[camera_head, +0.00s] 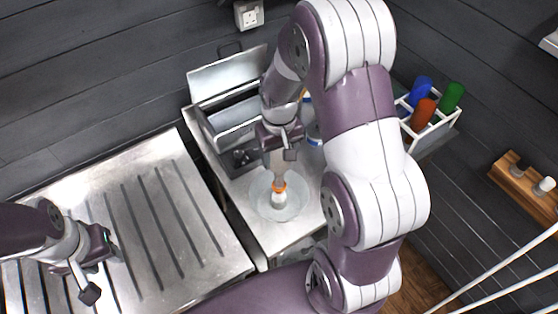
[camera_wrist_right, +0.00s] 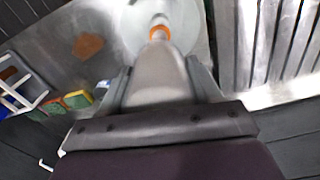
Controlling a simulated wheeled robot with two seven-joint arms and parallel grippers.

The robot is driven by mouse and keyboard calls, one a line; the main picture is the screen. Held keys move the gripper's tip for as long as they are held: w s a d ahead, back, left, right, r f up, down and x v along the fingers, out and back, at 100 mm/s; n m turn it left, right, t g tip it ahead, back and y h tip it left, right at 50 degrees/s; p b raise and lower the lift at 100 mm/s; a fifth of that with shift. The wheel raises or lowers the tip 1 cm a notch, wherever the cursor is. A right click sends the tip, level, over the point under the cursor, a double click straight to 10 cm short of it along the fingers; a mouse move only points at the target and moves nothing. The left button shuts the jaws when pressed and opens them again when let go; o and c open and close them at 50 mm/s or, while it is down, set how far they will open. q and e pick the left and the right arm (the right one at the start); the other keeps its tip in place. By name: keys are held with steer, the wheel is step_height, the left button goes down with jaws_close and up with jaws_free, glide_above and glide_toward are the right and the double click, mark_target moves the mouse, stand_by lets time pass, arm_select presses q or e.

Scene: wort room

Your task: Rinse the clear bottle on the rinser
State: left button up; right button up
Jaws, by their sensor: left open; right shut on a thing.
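The clear bottle (camera_head: 276,165) is upside down in my right gripper (camera_head: 279,150), its orange-ringed neck pointing down. It also fills the middle of the right wrist view (camera_wrist_right: 158,75), between the two fingers (camera_wrist_right: 160,88). The rinser (camera_head: 262,207) is a round, pale, see-through dish on the steel counter, and it also shows in the wrist view (camera_wrist_right: 192,38). The neck lies over the middle of the dish, at a small white part. I cannot tell whether they touch. My left gripper (camera_head: 98,268) is open and empty over the ribbed drainboard.
The ribbed steel drainboard (camera_head: 140,215) at left is bare. An open steel box (camera_head: 230,115) stands behind the rinser. A white rack (camera_head: 440,127) with blue, red and green bottles is at right. A wooden wall shelf (camera_head: 525,187) is further right.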

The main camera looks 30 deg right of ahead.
steer(key=shift+f, duration=0.15)
steer(key=shift+f+b, duration=0.6)
steer(key=shift+f, duration=0.25)
steer(key=shift+r, duration=0.1)
steer(key=shift+r+p, duration=0.95)
steer(key=shift+p, duration=0.05)
